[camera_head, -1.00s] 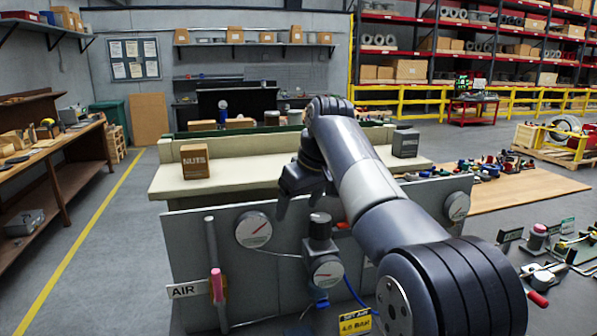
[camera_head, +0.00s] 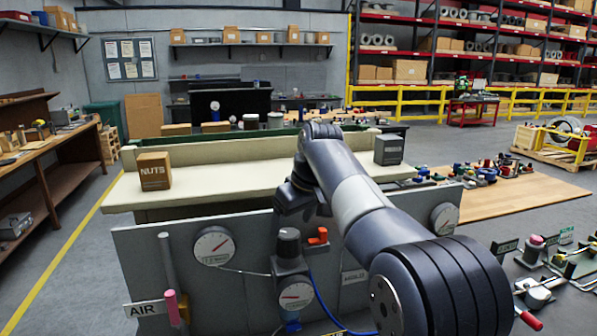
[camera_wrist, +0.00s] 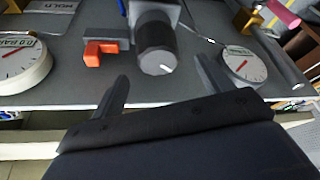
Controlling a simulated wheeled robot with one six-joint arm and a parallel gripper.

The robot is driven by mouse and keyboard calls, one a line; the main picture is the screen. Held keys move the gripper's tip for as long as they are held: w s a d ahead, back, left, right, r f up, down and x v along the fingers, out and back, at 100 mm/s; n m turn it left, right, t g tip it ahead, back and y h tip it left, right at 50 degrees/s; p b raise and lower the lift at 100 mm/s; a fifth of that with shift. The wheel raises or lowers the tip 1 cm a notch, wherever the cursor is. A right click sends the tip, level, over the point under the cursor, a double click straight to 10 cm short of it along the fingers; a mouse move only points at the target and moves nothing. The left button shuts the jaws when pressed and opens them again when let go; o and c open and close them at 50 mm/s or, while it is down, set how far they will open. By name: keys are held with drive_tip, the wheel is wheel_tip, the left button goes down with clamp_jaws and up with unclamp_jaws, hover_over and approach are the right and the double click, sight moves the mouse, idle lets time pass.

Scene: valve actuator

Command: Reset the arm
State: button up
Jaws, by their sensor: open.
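My gripper (camera_head: 292,203) hangs at the end of my arm, above the top edge of the grey panel (camera_head: 160,255). In the wrist view my gripper (camera_wrist: 161,70) has its two dark fingers wide apart, with nothing held between them. Beyond the fingertips is the black regulator knob (camera_wrist: 156,45), which also shows in the head view (camera_head: 288,243). The orange valve handle (camera_wrist: 101,52) is left of the knob in the wrist view. In the head view the orange handle (camera_head: 318,236) is right of the knob. The fingers look clear of both.
Round gauges (camera_head: 214,246) and (camera_head: 445,218) flank the regulator on the panel. A pink-handled lever (camera_head: 173,307) stands at the left by the AIR sign (camera_head: 146,309). Behind is a pale bench with a NUTS box (camera_head: 154,171) and a grey box (camera_head: 388,149).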

drive_tip(key=shift+w+f, duration=0.3)
drive_tip(key=shift+f, duration=0.35)
drive_tip(key=shift+w+a+f, duration=0.15)
drive_tip(key=shift+a+f, duration=0.05)
drive_tip(key=shift+f, duration=0.4)
